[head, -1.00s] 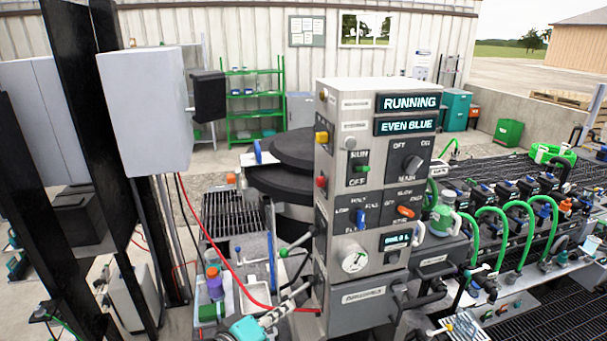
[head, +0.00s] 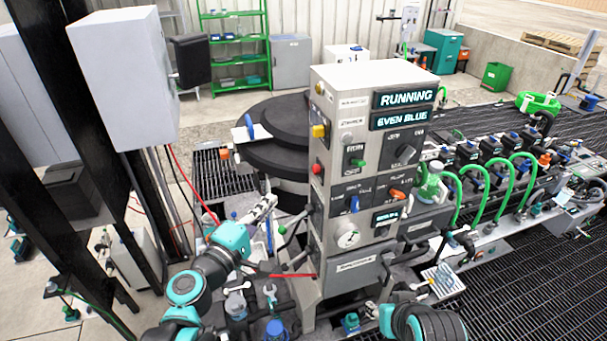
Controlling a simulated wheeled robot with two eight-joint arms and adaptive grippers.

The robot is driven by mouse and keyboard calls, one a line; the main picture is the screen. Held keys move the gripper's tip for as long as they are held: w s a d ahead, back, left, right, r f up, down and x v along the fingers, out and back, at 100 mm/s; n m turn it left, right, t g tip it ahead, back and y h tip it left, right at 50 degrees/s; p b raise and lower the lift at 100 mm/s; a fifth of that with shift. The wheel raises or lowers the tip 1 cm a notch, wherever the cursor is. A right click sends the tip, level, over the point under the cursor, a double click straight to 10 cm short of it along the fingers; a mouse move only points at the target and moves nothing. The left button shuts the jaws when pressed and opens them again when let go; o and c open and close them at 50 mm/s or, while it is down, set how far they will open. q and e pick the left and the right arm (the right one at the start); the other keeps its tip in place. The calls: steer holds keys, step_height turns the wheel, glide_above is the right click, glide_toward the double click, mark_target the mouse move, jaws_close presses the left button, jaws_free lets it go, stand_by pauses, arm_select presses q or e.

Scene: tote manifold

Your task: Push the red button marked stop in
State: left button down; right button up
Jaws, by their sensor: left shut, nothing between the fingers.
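The control box (head: 378,75) stands mid-view, its screens reading RUNNING and EVEN BLUE. A red button (head: 317,168) sits on its narrow left side, below a yellow one (head: 318,131). Any lettering beside the red button is too small to read, so I cannot confirm a stop mark. My left gripper (head: 268,203) is shut and empty. In the picture it is left of and below the red button, apart from it, in front of the black round platform. Part of my right arm shows at the bottom, but I cannot make out its gripper.
A grey cabinet (head: 125,80) hangs at the left. A black stepped round platform (head: 275,150) stands behind the control box. A lever with a green knob (head: 282,229) sticks out low on the box's left side. Green hoses (head: 487,190) and dark grating lie right.

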mark_target(315, 170)
arm_select(q)
steer(key=shift+w, duration=0.1)
steer(key=s+d+p+x, duration=0.1)
steer(key=d+x, duration=0.1)
steer(key=x, duration=1)
steer(key=shift+w+d, duration=0.2)
steer(key=shift+d, duration=0.25)
